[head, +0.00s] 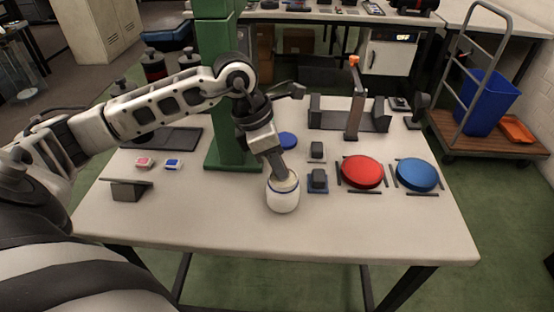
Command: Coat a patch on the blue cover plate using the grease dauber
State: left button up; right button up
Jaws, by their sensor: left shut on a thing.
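The blue cover plate (417,174) is a round blue disc lying flat at the right of the table, with dark bars around it. A white pot (283,198) with a blue band stands near the front middle of the table. My left gripper (283,180) points down at the pot's open mouth and is shut on the grease dauber. The dauber is mostly hidden by the fingers and the pot wall, so I cannot tell how deep it reaches. My right gripper is not in view.
A red disc (362,171) lies between pot and blue plate. Small dark blocks (319,180) stand just right of the pot. A green column (232,150) rises behind my left arm. A dark fixture with an orange-topped post (354,100) stands farther back. The front table strip is clear.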

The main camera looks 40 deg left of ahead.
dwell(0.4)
pick_arm(q)
jog(key=shift+f, duration=0.1)
dwell(0.5)
dwell(0.6)
jog(key=shift+r+p, duration=0.9)
jog(key=shift+r, duration=0.85)
jog(key=shift+r+p, duration=1.15)
jog(key=shift+r, duration=0.7)
